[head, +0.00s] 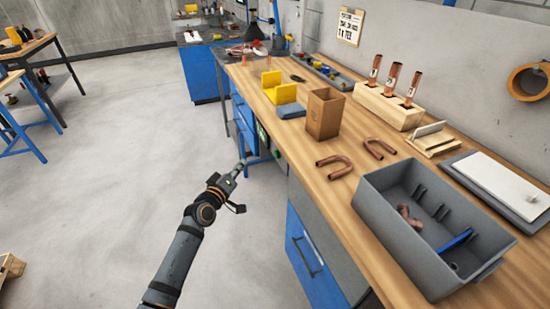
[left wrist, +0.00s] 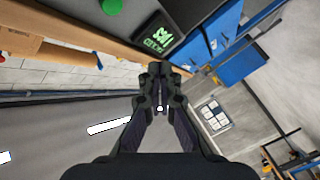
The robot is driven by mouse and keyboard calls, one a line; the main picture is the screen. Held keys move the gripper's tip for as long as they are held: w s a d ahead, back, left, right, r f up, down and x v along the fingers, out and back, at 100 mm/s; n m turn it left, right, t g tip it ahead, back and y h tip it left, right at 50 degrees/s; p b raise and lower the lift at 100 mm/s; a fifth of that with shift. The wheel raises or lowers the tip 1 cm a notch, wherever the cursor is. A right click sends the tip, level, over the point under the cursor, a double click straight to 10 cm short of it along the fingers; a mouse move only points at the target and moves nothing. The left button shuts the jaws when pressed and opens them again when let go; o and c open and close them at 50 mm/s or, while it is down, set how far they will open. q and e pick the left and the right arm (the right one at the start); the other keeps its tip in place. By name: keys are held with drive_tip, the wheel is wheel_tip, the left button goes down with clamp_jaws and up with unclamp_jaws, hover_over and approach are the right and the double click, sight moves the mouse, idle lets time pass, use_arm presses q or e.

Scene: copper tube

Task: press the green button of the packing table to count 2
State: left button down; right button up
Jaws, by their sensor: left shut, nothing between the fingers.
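The packing table (head: 262,98) has a wooden top and runs from the back to the lower right in the head view. Its green button (left wrist: 111,6) is at the top edge of the left wrist view, partly cut off. A dark display (left wrist: 156,38) with green marks is beside it; I cannot read a clear count. In the head view the green button cannot be made out. My left gripper (head: 240,168) is shut and empty, close to the table's front side. Its fingertips (left wrist: 160,70) show below the display, apart from the button. My right gripper is not in view.
On the table are a grey bin (head: 385,205), a brown box (head: 324,113), copper U-bends (head: 334,167), a wooden rack (head: 388,105) with copper tubes, and a yellow holder (head: 283,93). Blue drawers (head: 312,262) are below.

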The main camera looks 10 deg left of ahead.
sight(277, 155)
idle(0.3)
use_arm(q)
drive_tip(key=w+d, duration=0.4)
drive_tip(key=d, duration=0.3)
drive_tip(key=shift+w, duration=0.4)
drive_tip(key=shift+w+d+r, duration=0.1)
drive_tip(key=shift+d, duration=0.15)
idle(1.0)
drive_tip(key=shift+w+d, duration=0.15)
drive_tip(key=shift+d, duration=0.05)
drive_tip(key=shift+w+d, duration=0.25)
drive_tip(key=shift+d, duration=0.2)
idle(0.8)
idle(0.3)
drive_tip(key=shift+s+a, duration=0.5)
drive_tip(key=shift+a, duration=0.3)
